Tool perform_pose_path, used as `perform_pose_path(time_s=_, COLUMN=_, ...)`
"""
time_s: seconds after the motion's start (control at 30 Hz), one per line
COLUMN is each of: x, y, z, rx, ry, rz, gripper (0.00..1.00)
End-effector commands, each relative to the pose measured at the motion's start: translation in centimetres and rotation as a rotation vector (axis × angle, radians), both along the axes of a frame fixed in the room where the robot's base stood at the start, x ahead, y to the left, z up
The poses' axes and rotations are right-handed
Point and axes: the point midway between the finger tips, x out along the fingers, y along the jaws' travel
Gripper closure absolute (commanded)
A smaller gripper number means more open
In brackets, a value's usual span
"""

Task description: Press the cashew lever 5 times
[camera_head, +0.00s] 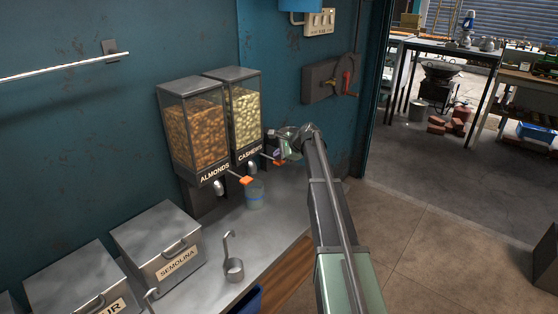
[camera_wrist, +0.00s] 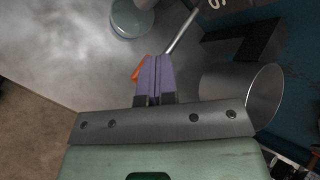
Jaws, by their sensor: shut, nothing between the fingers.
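The cashew dispenser (camera_head: 244,112) stands against the blue wall, full of pale nuts, right of the almond dispenser (camera_head: 194,125). Its lever (camera_head: 279,161) has an orange tip and points out to the right. My gripper (camera_head: 278,153) is at this tip in the head view. In the wrist view my purple fingers (camera_wrist: 154,72) are shut together with nothing between them. The orange lever tip (camera_wrist: 136,74) shows just beside and partly behind them, with its metal rod (camera_wrist: 182,30) running up and right. I cannot tell whether the fingers touch it.
A clear bluish cup (camera_head: 255,195) stands on the counter (camera_head: 205,240) below the dispensers; it also shows in the wrist view (camera_wrist: 131,18). A metal ladle (camera_head: 234,267) and a semolina box (camera_head: 160,245) are nearer.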

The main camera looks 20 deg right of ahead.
Motion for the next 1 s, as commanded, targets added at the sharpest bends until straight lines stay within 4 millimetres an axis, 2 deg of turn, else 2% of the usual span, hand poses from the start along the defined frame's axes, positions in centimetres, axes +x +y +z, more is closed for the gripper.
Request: perform_pose_path(time_s=1.0, x=0.0, y=0.0, z=-1.1, rx=-0.001, ry=0.001, rz=0.0, gripper=1.0)
